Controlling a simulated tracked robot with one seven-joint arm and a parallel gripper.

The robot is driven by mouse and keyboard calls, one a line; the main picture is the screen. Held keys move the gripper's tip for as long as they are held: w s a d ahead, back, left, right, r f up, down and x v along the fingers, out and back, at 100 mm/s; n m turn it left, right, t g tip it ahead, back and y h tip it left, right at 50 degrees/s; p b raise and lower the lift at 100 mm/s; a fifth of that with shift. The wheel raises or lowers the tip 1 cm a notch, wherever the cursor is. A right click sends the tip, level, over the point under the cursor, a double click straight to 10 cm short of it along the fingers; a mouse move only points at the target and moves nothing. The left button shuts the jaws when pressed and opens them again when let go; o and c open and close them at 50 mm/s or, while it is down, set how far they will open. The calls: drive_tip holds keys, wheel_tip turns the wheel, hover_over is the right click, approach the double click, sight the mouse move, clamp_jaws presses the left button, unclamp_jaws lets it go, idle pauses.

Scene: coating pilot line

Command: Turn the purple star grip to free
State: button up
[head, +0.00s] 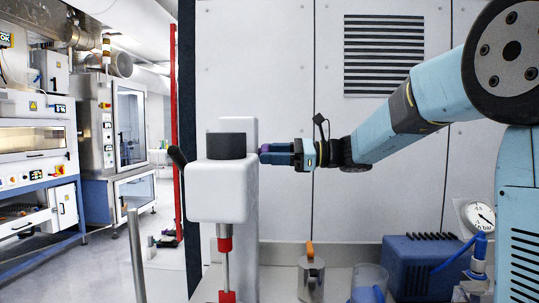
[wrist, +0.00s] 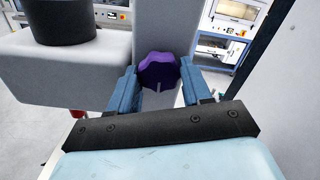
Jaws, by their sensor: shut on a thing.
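The purple star grip (wrist: 157,73) sits on the side of the white column (wrist: 163,25) of a stirrer-like device. A pale line marks its lower face in the wrist view. My gripper (wrist: 158,80) has one blue finger on each side of the grip and is shut on it. In the head view only a little purple of the star grip (head: 264,149) shows at the tips of my gripper (head: 268,153). The white head (head: 220,190) with a black cap hangs beside the column. No free or locked mark is readable.
A metal shaft with red collars (head: 225,245) hangs below the white head. A panelled wall is close behind my arm.

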drive_tip(key=n, duration=0.4)
drive_tip(key=o, duration=1.3)
drive_tip(key=shift+w, duration=0.1)
drive_tip(key=shift+d, duration=3)
drive_tip(key=shift+c, duration=0.4)
